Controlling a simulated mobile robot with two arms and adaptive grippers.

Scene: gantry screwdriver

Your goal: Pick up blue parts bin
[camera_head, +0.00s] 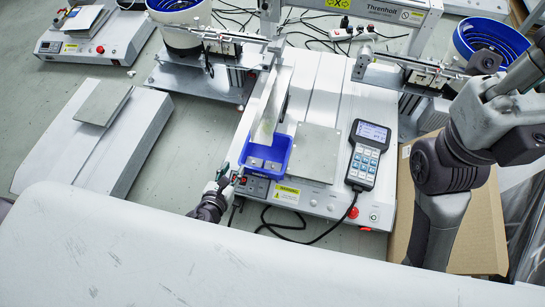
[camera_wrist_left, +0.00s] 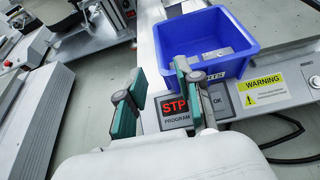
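The blue parts bin (camera_head: 262,173) sits upright at the front left part of the central machine's base, below a sloping metal chute. It holds a few small grey metal parts. My left gripper (camera_head: 224,174) is just left of the bin's front corner. In the left wrist view the bin (camera_wrist_left: 238,66) stands beyond the gripper (camera_wrist_left: 158,98). The teal-padded fingers are apart with nothing between them. One finger overlaps the bin's front-left corner in this view; contact cannot be told. My right arm shows at the right, but its gripper is out of sight.
A handheld controller (camera_head: 368,150) and a flat plate (camera_head: 315,153) lie right of the bin. Black cable loops (camera_head: 285,232) hang at the front edge. A cardboard box (camera_head: 480,225) stands at right.

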